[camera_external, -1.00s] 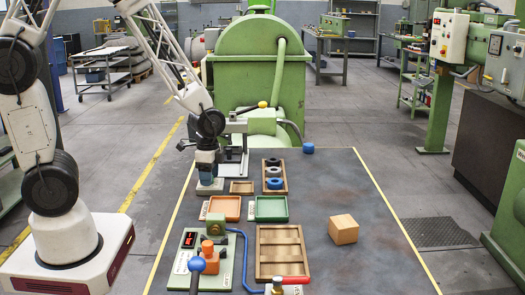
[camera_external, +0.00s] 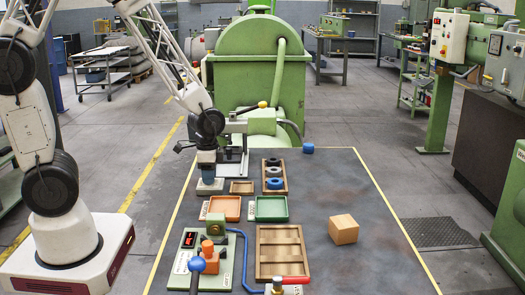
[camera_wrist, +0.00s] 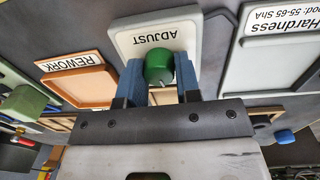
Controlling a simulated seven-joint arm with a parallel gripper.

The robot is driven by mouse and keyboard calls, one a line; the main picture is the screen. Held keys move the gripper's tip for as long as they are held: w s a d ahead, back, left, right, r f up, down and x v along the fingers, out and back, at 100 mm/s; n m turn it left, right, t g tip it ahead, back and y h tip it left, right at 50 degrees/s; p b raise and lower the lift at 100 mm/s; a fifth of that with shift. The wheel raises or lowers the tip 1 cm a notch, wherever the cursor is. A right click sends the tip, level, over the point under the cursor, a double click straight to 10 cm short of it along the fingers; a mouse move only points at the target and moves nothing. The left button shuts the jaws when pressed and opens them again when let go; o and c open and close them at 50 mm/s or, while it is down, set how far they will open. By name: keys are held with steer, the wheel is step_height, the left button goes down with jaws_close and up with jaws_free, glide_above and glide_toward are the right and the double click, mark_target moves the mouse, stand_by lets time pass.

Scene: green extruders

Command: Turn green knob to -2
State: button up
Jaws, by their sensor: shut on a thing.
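The green knob (camera_wrist: 159,68) sits on a light box with an ADJUST label (camera_wrist: 152,38), seen in the wrist view. A small white mark shows on the knob's lower edge; no scale numbers can be read. My gripper (camera_wrist: 160,78) has its two blue fingers on either side of the knob and is shut on it. In the external view my gripper (camera_external: 207,172) points straight down over the light box (camera_external: 209,187) at the left edge of the table. The knob is hidden there by my fingers.
An orange REWORK tray (camera_external: 225,208) and a green tray (camera_external: 271,208) lie nearer the camera. A divided wooden tray (camera_external: 281,252) and a wooden cube (camera_external: 343,229) lie farther right. The table's right side is mostly clear.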

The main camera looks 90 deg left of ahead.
steer(key=shift+n, duration=1.8)
steer(key=o, duration=0.9)
steer(key=shift+r, duration=0.2)
steer(key=shift+a+r, duration=0.2)
steer(key=shift+r, duration=3.55)
steer(key=shift+d, duration=0.1)
